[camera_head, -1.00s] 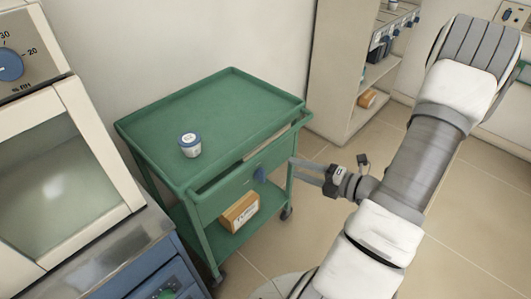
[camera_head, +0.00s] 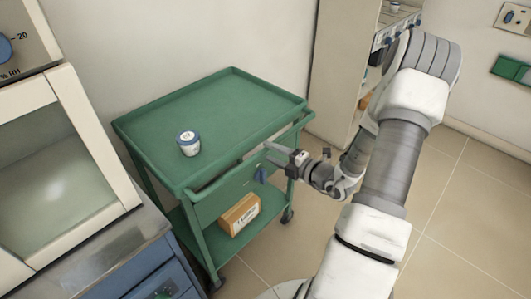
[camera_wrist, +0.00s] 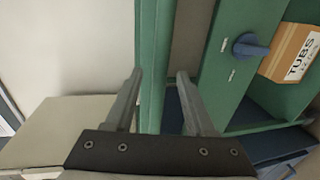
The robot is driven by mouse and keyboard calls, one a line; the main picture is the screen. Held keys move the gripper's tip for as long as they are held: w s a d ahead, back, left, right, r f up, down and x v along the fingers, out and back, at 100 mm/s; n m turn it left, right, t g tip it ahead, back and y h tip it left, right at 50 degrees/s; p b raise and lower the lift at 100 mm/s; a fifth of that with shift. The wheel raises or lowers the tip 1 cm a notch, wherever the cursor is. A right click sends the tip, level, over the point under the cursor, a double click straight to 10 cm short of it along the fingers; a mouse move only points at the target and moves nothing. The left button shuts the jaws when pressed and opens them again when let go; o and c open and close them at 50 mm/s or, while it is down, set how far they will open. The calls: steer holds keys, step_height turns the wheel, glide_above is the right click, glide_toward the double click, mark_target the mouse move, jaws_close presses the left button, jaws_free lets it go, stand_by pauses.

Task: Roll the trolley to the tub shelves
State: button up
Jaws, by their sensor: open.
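In the wrist view the handle bar (camera_wrist: 151,60) runs upright between the two fingers. My gripper (camera_head: 268,153) is open at the right part of the bar, its fingers on either side of the bar with gaps; it also shows in the wrist view (camera_wrist: 157,85). A white tub with a blue lid (camera_head: 188,143) stands on the trolley top. The shelf unit (camera_head: 340,75) stands behind to the right, partly hidden by my arm.
A cardboard box labelled TUBS (camera_head: 240,214) lies on the trolley's lower shelf. Tiled floor (camera_head: 460,220) is clear at the right.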

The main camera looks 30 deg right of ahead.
steer(key=shift+x, duration=1.45)
steer(key=shift+c, duration=0.3)
jaws_close()
